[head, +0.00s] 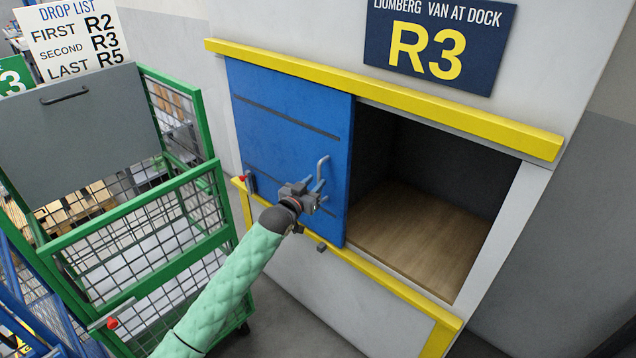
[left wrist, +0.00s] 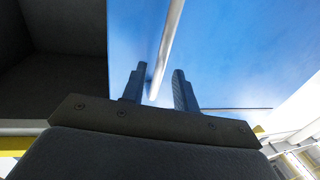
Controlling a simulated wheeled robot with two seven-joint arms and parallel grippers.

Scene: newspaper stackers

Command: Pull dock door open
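The blue dock door (head: 285,130) covers the left part of the bay under the R3 sign, and the right part stands open. A grey upright bar handle (head: 322,172) is on the door near its right edge. My left gripper (head: 308,195) is at the handle's lower part. In the left wrist view the handle (left wrist: 167,45) runs up between the two dark fingers of my left gripper (left wrist: 160,78), which are apart with gaps beside the bar. I cannot tell how deep the bar sits between them. My right gripper is out of view.
Yellow rails run above (head: 400,100) and below the bay. The dark opening has a wooden floor (head: 425,235). A green mesh cart (head: 130,285) stands close at left beside my arm, with a grey panel (head: 80,130) and a drop list sign (head: 75,40).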

